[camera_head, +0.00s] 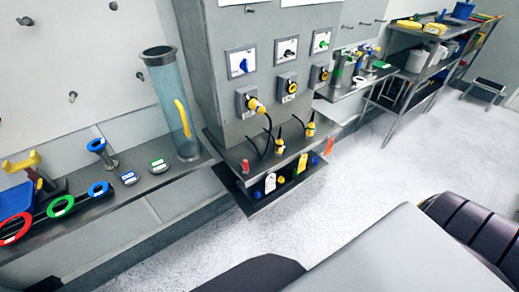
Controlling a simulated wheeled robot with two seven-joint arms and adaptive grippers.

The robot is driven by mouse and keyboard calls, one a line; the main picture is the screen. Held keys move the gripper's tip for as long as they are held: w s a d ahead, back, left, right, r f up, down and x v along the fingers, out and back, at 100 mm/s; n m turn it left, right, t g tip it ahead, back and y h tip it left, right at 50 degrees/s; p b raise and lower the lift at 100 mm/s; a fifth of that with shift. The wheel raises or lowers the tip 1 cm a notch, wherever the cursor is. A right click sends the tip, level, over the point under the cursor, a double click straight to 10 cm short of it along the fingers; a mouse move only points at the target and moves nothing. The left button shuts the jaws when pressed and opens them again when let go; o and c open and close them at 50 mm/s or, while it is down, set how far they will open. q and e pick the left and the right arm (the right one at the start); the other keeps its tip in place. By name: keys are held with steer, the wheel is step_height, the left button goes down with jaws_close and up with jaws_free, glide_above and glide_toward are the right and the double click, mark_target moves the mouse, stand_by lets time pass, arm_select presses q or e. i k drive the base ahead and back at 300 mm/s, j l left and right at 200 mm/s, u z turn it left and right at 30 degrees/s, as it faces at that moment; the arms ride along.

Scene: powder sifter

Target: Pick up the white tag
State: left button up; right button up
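A small white tag (270,183) hangs at the front of the grey cabinet's lower ledge, towards its left end. A yellow tag (302,163) and a red tag (329,146) hang to its right along the same ledge. Small round knobs sit between the tags; a blue one (315,160) is near the red tag. Neither of my grippers is in view, so nothing is seen touching the white tag.
The cabinet's upper shelf (240,152) overhangs the tags, with yellow plugs and black cables (281,147) above. A clear tube (172,105) stands on the left shelf beside colored rings.

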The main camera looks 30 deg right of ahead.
mark_target(270, 183)
steer(key=z, duration=1.1)
